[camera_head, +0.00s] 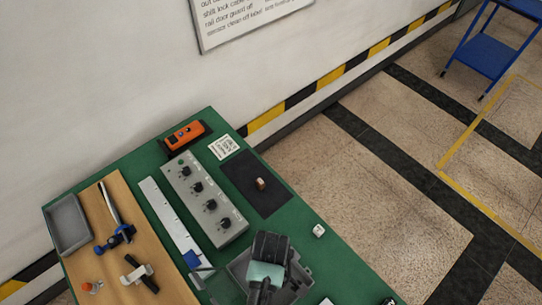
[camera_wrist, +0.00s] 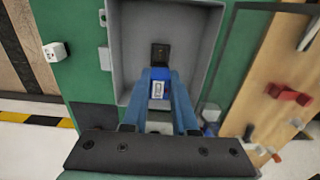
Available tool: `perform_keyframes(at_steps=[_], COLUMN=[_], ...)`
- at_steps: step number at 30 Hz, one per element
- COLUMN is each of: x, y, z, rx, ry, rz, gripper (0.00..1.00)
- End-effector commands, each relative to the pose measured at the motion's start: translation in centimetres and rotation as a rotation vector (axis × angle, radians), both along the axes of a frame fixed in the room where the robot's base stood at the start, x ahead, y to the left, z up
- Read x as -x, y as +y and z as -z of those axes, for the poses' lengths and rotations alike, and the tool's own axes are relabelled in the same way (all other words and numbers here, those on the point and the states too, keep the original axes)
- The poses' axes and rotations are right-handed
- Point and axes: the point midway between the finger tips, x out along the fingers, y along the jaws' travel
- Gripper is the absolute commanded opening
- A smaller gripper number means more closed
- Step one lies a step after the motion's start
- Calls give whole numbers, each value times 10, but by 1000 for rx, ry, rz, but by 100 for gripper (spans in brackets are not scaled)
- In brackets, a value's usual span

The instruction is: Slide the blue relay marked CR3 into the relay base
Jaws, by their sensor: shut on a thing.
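The blue relay (camera_wrist: 159,88) has a white label on its face; I cannot read its marking. My gripper (camera_wrist: 160,80) is shut on it, with one finger along each side. In the wrist view, the relay is inside the outline of an open grey box (camera_wrist: 122,40). The black relay base (camera_wrist: 160,52) shows just beyond the relay, against the box's floor. I cannot tell whether relay and base touch. In the head view, my arm's end covers much of the grey box (camera_head: 240,266), and the relay and base are hidden.
The green table (camera_head: 325,262) also holds a grey control panel with knobs (camera_head: 205,199), a dark mat (camera_head: 250,190), a small white block (camera_head: 319,230), an orange device (camera_head: 186,135) and a wooden board with tools (camera_head: 110,255). The box walls stand close around my fingers.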

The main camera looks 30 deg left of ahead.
Motion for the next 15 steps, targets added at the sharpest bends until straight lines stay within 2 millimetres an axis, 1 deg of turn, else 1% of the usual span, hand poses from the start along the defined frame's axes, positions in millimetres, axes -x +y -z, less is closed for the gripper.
perform_keyframes(at_steps=[15], x=[0], y=[0], z=[49], rx=[1], ry=[1], rz=[0], gripper=[0])
